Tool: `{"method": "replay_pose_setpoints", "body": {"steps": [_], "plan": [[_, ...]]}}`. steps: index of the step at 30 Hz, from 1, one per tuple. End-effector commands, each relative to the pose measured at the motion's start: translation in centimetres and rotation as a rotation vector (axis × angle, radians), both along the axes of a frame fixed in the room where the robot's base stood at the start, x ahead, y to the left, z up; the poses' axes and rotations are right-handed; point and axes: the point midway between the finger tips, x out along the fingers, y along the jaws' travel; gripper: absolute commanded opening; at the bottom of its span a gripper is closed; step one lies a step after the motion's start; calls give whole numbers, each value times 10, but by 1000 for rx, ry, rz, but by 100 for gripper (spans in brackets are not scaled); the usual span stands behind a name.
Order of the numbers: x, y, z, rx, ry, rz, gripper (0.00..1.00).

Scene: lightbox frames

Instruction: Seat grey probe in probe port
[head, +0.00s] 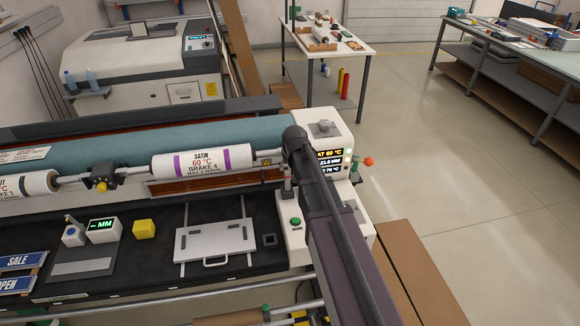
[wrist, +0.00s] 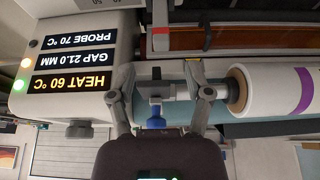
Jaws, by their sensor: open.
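My gripper shows in the wrist view (wrist: 167,68), its two fingers spread apart around a grey block with a blue knob (wrist: 155,116) on the roller shaft. I cannot tell whether the fingers touch the block. In the head view my arm covers most of this spot beside the right end of the SATIN roll (head: 202,162). I cannot make out the grey probe for certain, nor the probe port. A small dark square socket (head: 270,240) sits on the black bench below the shaft. In the wrist view an upside-down display (wrist: 75,60) reads PROBE 70 °C.
The white machine housing (head: 325,125) stands close to my arm. A silver plate with a handle (head: 215,240), a yellow cube (head: 144,229) and a gauge reading MM (head: 103,230) are on the black bench.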

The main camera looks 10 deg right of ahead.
Motion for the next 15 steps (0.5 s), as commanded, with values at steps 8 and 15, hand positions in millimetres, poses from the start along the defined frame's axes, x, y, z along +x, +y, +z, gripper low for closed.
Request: {"method": "replay_pose_setpoints", "body": {"steps": [8, 15], "plan": [[-29, 0, -3, 0, 39, 0, 65], [-133, 0, -11, -1, 198, 0, 65]]}}
